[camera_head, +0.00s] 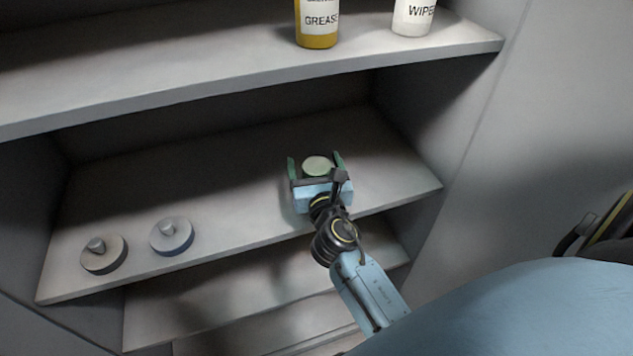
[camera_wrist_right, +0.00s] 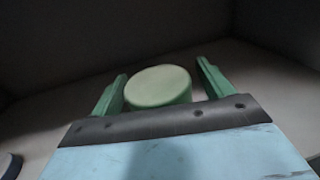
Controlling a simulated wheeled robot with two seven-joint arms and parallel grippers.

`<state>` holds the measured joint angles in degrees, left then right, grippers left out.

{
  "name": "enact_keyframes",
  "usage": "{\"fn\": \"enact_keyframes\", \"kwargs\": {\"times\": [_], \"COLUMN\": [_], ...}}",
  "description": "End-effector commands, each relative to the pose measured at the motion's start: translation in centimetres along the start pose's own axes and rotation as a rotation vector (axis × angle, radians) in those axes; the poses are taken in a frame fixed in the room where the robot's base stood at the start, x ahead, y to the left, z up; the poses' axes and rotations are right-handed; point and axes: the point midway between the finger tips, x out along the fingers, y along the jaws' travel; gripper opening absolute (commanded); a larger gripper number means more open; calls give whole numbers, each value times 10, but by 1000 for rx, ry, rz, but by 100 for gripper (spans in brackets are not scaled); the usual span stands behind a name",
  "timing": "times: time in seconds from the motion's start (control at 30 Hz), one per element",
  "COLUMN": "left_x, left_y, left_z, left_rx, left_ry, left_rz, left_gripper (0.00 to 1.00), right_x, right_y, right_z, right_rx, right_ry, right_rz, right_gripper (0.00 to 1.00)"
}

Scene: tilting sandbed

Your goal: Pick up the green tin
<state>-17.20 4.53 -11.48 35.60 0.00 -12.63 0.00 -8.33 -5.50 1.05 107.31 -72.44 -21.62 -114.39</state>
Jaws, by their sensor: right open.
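The green tin (camera_head: 317,165) stands on the middle shelf (camera_head: 230,195), with its pale round lid facing up. My right gripper (camera_head: 316,163) is open, with one green finger on each side of the tin. In the right wrist view the tin (camera_wrist_right: 158,86) sits between the two fingers of the gripper (camera_wrist_right: 161,85), with a visible gap on the right side and a small one on the left. The tin's lower part is hidden behind the gripper body. My left gripper is not in view.
Two grey round knobbed pieces, one (camera_head: 104,253) and another (camera_head: 171,236), lie at the shelf's left front. A yellow grease bottle (camera_head: 317,24) and a white wipes container (camera_head: 413,16) stand on the shelf above. The shelf between the knobbed pieces and the tin is clear.

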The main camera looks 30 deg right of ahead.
Motion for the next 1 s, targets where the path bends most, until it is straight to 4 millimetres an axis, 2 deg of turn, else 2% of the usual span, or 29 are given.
{"fn": "enact_keyframes", "kwargs": {"times": [0.17, 0.6, 0.87, 1.0], "left_x": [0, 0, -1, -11], "left_y": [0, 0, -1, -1], "left_z": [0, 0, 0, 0], "left_rx": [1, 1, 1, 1], "left_ry": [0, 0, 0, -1], "left_rz": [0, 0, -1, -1], "left_gripper": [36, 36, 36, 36], "right_x": [0, 0, 0, 0], "right_y": [0, 0, 0, 0], "right_z": [0, 0, 2, 16], "right_rx": [0, 0, 1, 1], "right_ry": [1, 1, -2, -3], "right_rz": [0, 0, 0, 2], "right_gripper": [79, 22, 20, 20]}}
